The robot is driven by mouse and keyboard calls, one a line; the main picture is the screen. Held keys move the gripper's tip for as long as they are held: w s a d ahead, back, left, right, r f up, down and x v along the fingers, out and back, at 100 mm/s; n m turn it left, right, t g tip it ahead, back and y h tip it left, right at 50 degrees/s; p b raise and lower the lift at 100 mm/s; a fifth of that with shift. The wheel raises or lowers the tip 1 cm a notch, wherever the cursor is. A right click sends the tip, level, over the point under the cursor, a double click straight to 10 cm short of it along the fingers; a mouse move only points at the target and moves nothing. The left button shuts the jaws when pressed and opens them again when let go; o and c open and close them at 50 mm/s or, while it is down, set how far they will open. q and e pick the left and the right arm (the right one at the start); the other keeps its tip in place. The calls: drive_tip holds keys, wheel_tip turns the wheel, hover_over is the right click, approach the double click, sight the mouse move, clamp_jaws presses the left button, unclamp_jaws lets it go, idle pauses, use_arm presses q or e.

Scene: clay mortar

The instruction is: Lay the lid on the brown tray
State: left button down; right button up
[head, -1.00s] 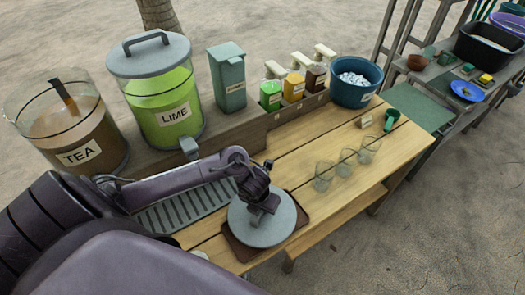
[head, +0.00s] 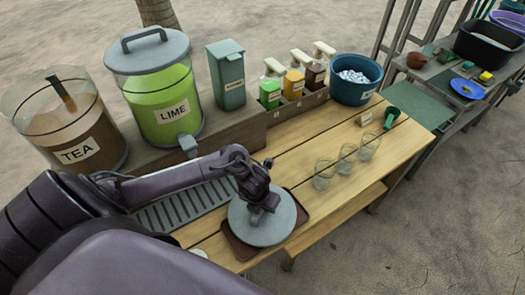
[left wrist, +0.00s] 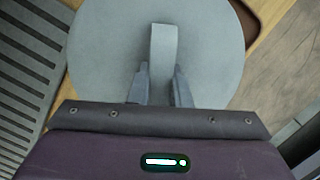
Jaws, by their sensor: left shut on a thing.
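The lid (head: 246,226) is a round grey disc with a bar handle. My left gripper (head: 262,204) is shut on the lid handle from above. In the left wrist view, the handle (left wrist: 163,45) stands between the two fingers of my left gripper (left wrist: 160,88), with the lid disc (left wrist: 108,50) flat below. The brown tray (head: 301,212) lies on the wooden table, and its corners show around the lid. The lid covers most of the tray; I cannot tell whether they touch. My right gripper is not in view.
An open TEA dispenser (head: 78,153) and a lidded LIME dispenser (head: 170,112) stand on the back shelf. A grey slatted drip grid (head: 180,212) is left of the tray. Several clear glasses (head: 346,160) stand to the right. A blue bucket (head: 352,92) stands farther back.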

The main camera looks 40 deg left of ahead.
use_arm(q)
drive_tip(key=shift+f, duration=0.15)
drive_tip(key=c, duration=0.8)
unclamp_jaws()
wheel_tip(320, 180, up, 8)
drive_tip(key=p, duration=0.7)
idle(0.3)
